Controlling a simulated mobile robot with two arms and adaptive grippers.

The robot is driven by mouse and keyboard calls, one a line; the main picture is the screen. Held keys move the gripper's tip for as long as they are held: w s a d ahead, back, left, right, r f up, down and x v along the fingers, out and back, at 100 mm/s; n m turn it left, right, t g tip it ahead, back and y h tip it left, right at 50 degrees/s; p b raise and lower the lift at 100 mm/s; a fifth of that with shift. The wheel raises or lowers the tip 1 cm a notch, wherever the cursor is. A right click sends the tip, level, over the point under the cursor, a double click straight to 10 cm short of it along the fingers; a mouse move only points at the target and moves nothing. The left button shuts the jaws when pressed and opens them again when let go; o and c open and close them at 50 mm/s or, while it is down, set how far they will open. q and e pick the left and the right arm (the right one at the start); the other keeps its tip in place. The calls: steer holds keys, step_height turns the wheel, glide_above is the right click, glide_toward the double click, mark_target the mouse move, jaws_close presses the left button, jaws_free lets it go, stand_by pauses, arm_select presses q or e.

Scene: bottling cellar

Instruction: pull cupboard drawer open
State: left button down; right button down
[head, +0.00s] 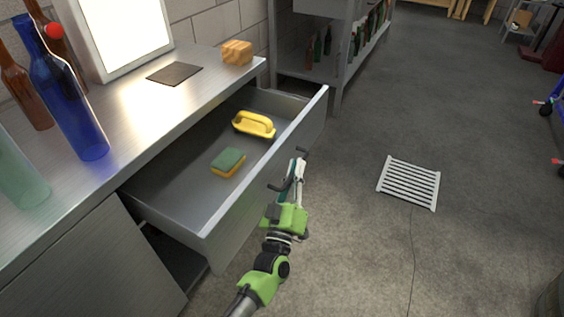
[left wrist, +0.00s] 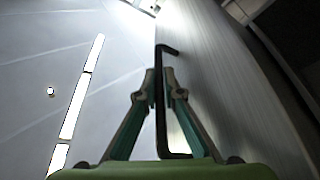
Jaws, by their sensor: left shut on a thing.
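The cupboard drawer (head: 262,184) is a grey metal drawer that stands pulled out from under the metal counter. Inside it lie a green and yellow sponge (head: 229,161) and a yellow brush-like thing with a handle (head: 254,124). My left gripper (head: 295,172) is at the outside of the drawer front, shut on the dark bar handle (head: 302,152). In the left wrist view the handle (left wrist: 160,100) runs between the two fingers (left wrist: 161,82). My right gripper is in neither view.
The counter (head: 133,113) bears bottles, including a blue one (head: 72,100), a dark mat (head: 174,74), an orange-brown block (head: 237,52) and a lit panel (head: 120,35). A bottle shelf (head: 345,75) stands behind. A floor grate (head: 409,183) lies right; the floor around it is clear.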

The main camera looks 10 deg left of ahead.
arm_select(q)
steer(key=shift+s+d, duration=0.2)
steer(key=shift+d, duration=0.3)
steer(key=shift+s+d, duration=0.15)
steer(key=shift+d, duration=0.3)
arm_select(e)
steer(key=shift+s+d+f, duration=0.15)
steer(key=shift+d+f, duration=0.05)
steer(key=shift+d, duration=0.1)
arm_select(q)
steer(key=c, duration=2.4)
jaws_free()
steer(key=shift+c, duration=0.2)
steer(key=shift+a, duration=0.1)
steer(key=v, duration=1.2)
steer(key=shift+f, duration=0.25)
